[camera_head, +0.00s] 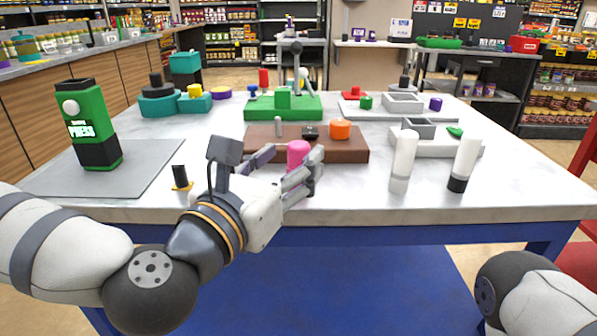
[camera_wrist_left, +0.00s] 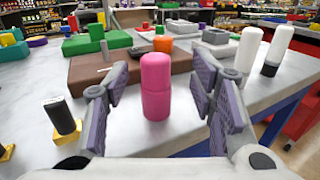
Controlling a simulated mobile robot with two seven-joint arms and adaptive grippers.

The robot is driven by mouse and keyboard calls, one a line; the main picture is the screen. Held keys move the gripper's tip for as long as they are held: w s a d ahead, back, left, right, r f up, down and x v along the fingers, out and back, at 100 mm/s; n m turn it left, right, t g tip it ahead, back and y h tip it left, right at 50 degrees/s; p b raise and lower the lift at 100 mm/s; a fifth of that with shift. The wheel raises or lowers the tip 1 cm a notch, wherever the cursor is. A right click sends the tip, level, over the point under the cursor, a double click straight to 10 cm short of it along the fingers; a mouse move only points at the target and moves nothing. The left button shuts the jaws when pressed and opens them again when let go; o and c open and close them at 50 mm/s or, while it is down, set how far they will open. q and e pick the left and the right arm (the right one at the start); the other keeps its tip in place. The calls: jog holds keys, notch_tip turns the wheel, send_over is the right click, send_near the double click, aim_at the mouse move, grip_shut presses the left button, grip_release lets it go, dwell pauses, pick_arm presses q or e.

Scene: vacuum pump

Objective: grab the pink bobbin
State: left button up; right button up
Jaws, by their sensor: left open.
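The pink bobbin (camera_head: 298,154) stands upright on the light table near its front edge. My left gripper (camera_head: 292,168) is open, with one finger on each side of the bobbin. In the left wrist view the purple-padded fingers of my left gripper (camera_wrist_left: 158,100) stand apart from it, with gaps on both sides. In the head view the near finger hides the bobbin's lower part. Of my right arm only a link shows at the lower right; its gripper is out of view.
A brown block (camera_head: 350,150) with an orange piece (camera_head: 340,129) lies just behind the bobbin. Two white bottles (camera_head: 403,160) (camera_head: 464,163) stand to the right. A small black cylinder on a yellow base (camera_head: 181,178) stands left. A green press device (camera_head: 93,125) stands on a grey mat.

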aim_at(293, 151)
pick_arm(q)
jog(key=x, duration=0.5)
jog(key=shift+w+a, duration=0.15)
jog(key=shift+a, duration=0.1)
jog(key=c, duration=1.1)
jog(key=shift+c, duration=0.4)
